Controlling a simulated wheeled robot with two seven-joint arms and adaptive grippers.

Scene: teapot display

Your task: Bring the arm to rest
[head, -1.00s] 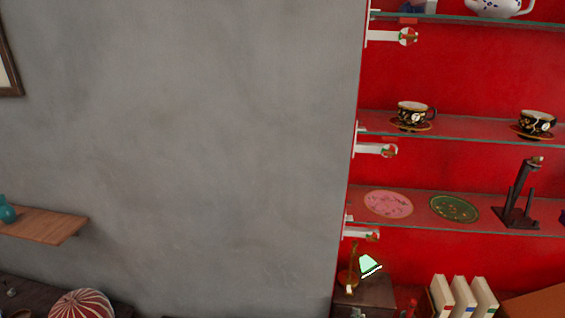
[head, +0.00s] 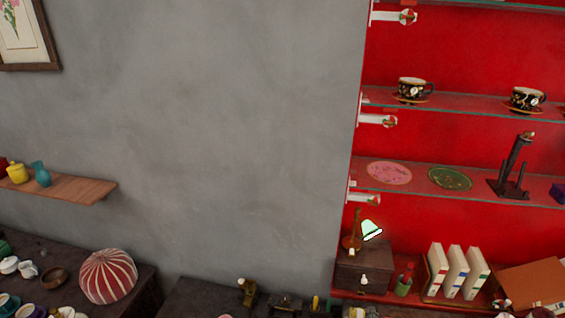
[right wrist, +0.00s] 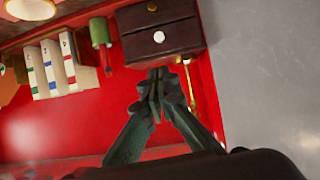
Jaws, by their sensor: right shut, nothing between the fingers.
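My right gripper (right wrist: 157,90) shows in the right wrist view, its two dark green fingers together with nothing between them. Its tips overlap the edge of a small dark brown drawer box (right wrist: 163,42) in that picture; I cannot tell how far apart they are. I cannot make out either gripper in the head view. My left gripper is in neither view.
A red shelf unit with glass shelves (head: 460,104) holds cups, plates and a dark stand (head: 511,170). White books (head: 457,270) stand beside a green cup (head: 403,287). A wooden wall shelf (head: 85,190) and a striped dome (head: 108,276) are at left.

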